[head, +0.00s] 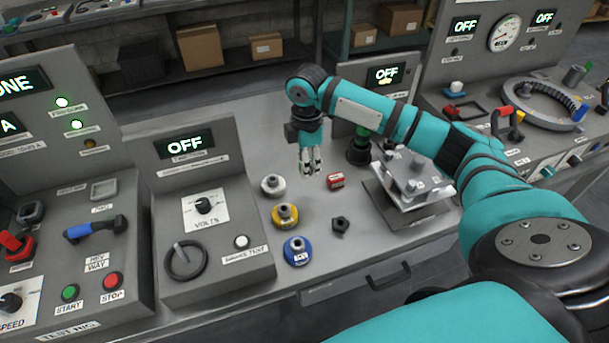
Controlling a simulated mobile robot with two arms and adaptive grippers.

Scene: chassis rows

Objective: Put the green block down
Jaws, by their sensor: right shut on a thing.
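My right gripper (311,165) points down above the grey bench, behind the small red block (335,181) and to its left. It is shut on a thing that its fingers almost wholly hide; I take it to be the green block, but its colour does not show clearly. The gripper appears to be above the bench top, though the exact gap is hard to judge. My left gripper is not in view.
White (273,185), yellow (285,215) and blue (297,250) round pieces stand in a row on the bench (245,125). A dark nut-like piece (340,225) lies to their right. A grey fixture (412,185) stands further right. Control panels flank the clear bench area.

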